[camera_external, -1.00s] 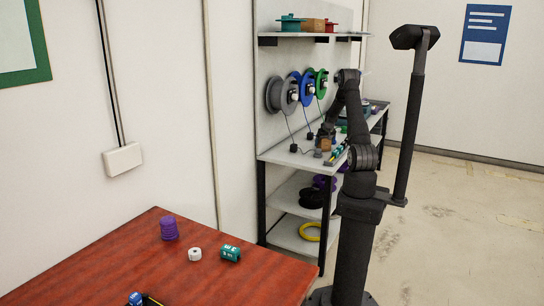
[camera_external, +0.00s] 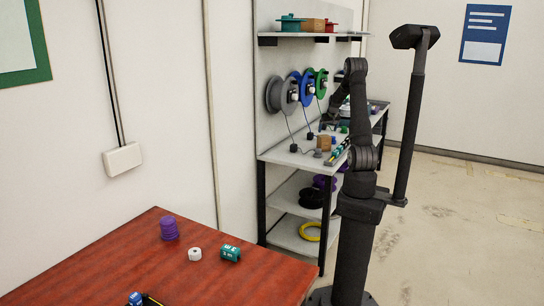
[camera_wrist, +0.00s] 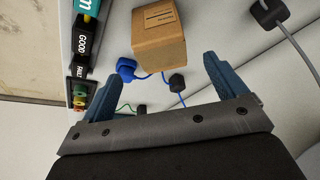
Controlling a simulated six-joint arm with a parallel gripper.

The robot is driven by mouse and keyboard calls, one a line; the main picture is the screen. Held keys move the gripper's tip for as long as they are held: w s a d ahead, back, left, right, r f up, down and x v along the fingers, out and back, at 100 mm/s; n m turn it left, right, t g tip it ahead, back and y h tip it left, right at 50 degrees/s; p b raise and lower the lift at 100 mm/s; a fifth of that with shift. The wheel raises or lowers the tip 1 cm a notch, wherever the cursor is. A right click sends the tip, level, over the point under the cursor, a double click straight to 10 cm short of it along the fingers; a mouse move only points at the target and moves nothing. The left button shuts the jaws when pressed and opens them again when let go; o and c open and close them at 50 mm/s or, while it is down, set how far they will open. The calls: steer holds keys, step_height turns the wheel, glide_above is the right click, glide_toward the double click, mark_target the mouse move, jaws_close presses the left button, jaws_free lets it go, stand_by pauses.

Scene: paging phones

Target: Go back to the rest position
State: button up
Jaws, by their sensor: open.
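My gripper shows in the wrist view (camera_wrist: 158,92) with its two blue-grey fingers spread apart. It is open, with nothing held between the fingers. In the wrist view a cardboard box (camera_wrist: 159,36) lies on the white bench top beyond the fingertips, apart from them. In the external view my arm is bent at the bench, with the forearm raised. The gripper itself is hard to make out there. The same small box (camera_external: 323,142) stands on the bench in front of the arm.
Grey, blue and green cable reels (camera_external: 322,82) hang on the panel behind the bench (camera_external: 280,154). Black plugs (camera_wrist: 177,83) and a blue plug (camera_wrist: 127,68) lie near the box. A labelled strip (camera_wrist: 85,45) lies left. A red table (camera_external: 110,262) stands in the foreground.

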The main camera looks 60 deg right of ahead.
mark_target(325, 136)
steer(key=shift+s+r, duration=0.1)
steer(key=shift+r, duration=0.15)
steer(key=shift+f, duration=0.15)
steer(key=x, duration=1.2)
steer(key=shift+f, duration=0.15)
step_height(325, 136, up, 3)
steer(key=shift+a+f, duration=0.1)
steer(key=shift+f, duration=0.05)
steer(key=shift+r, duration=0.4)
steer(key=shift+o, duration=1.1)
